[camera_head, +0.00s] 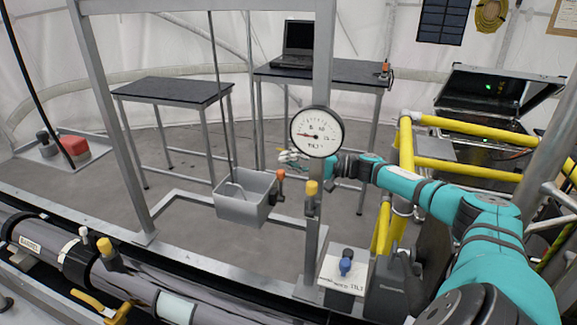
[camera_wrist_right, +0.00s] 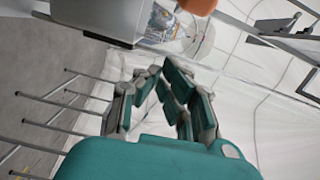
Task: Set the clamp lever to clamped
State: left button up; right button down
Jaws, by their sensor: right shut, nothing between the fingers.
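Several handles could be the clamp lever, and no label tells which. An orange-tipped lever (camera_head: 280,178) stands upright at the right side of the grey bin, and a yellow-capped lever (camera_head: 311,190) is on the grey post. My right gripper (camera_head: 288,157) is shut and empty, just above the orange-tipped lever in the picture, partly behind the dial gauge. In the right wrist view its fingers (camera_wrist_right: 170,75) come together, and an orange piece (camera_wrist_right: 198,5) shows at the top edge. Whether they touch is not clear. My left gripper is not in view.
The round dial gauge (camera_head: 316,132) is on the upright frame post. The grey bin (camera_head: 246,207) hangs left of it. Yellow rails (camera_head: 470,170) run behind my right arm. A barrel (camera_head: 130,280) with a yellow handle (camera_head: 92,303) lies at lower left.

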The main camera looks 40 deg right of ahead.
aim_at(281, 185)
jog(key=shift+s+a+p, duration=1.35)
jog(key=shift+s+p, duration=0.1)
jog(key=shift+p, duration=0.1)
